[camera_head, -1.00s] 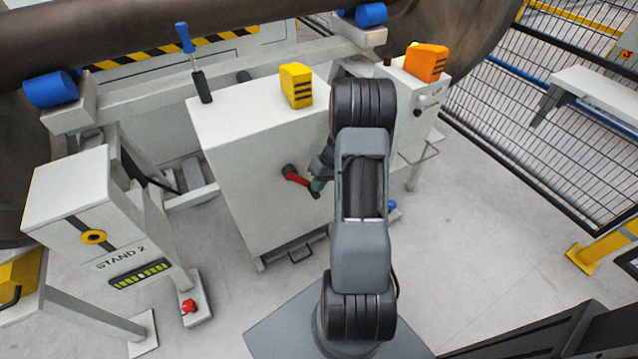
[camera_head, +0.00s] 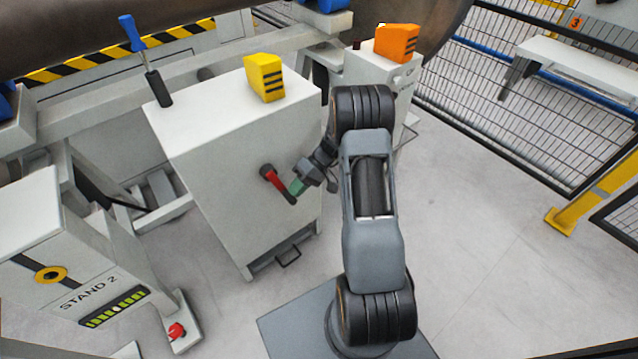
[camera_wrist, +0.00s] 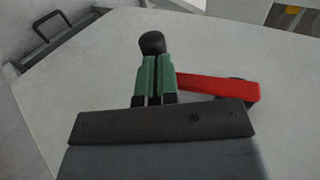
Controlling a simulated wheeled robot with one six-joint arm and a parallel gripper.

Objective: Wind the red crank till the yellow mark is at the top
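The red crank (camera_head: 277,183) is on the front face of a grey cabinet (camera_head: 220,170). Its arm slants down and right from a dark hub. In the wrist view the red crank arm (camera_wrist: 218,87) runs right from my fingers. My gripper (camera_head: 297,187) is at the crank's outer end. In the wrist view its green fingers (camera_wrist: 155,78) are closed around the crank's black handle (camera_wrist: 152,44), whose rounded end sticks out past them. I cannot make out a yellow mark on the crank or hub. A yellow ring (camera_head: 50,275) shows on Stand 2.
A yellow block (camera_head: 264,78) and a blue-handled tool (camera_head: 133,35) are on the cabinet's top. An orange block (camera_head: 396,42) is on the box behind. Stand 2 (camera_head: 30,220) is at left, mesh fencing (camera_head: 490,100) at right. Floor at right is clear.

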